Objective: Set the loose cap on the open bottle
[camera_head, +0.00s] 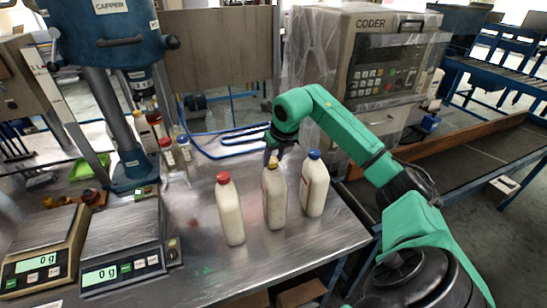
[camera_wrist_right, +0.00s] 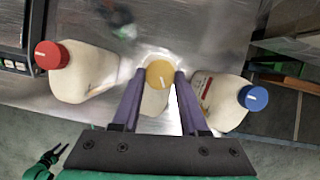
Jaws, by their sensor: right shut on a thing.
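The open bottle is the middle one (camera_head: 274,203), a cream-filled bottle standing upright on the metal table. The yellow cap (camera_head: 272,162) is at the top of its neck; I cannot tell whether it is seated or just above. My right gripper (camera_head: 271,150) is over this bottle, shut on the yellow cap. In the right wrist view the cap (camera_wrist_right: 160,74) lies between the fingertips, with the bottle (camera_wrist_right: 154,101) beneath it. A small green and black part at the lower left of that view looks like my left gripper (camera_wrist_right: 48,160); its jaws are unclear.
A red-capped bottle (camera_head: 230,212) stands close on the left and a blue-capped bottle (camera_head: 314,188) close on the right. Two scales (camera_head: 124,243) sit at the table's left, below a blue capping machine (camera_head: 108,45). The table in front of the bottles is clear.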

